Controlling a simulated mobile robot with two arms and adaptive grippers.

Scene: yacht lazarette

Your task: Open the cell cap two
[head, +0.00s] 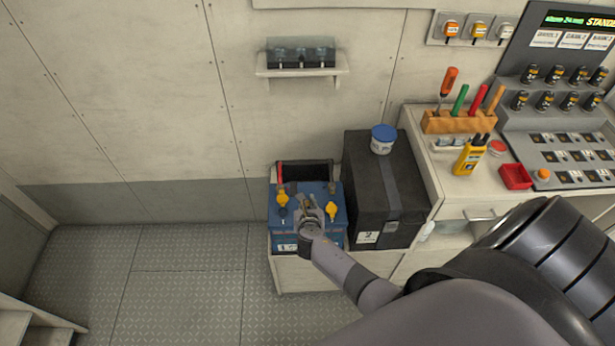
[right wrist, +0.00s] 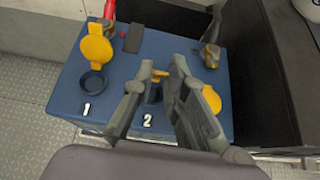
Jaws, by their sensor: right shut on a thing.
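The blue battery (head: 285,232) stands low against the wall in the head view and fills the middle of the right wrist view (right wrist: 65,85). Its cell one, marked 1, has its yellow cap (right wrist: 96,46) flipped up beside an open round well (right wrist: 93,83). My right gripper (head: 307,208) is over the middle cell, marked 2. Its fingers (right wrist: 157,82) are closed around the yellow cap two (right wrist: 160,74), which shows only as a small piece between them. Another yellow cap (right wrist: 212,98) is partly hidden behind the right finger. My left gripper is out of view.
A black box (head: 365,195) with a blue-lidded tub (head: 382,139) on it stands right beside the battery. A red terminal lead (head: 280,174) and a brass terminal (right wrist: 210,55) rise at the battery's back. A counter (head: 440,180) with tools is farther right. The floor at left is clear.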

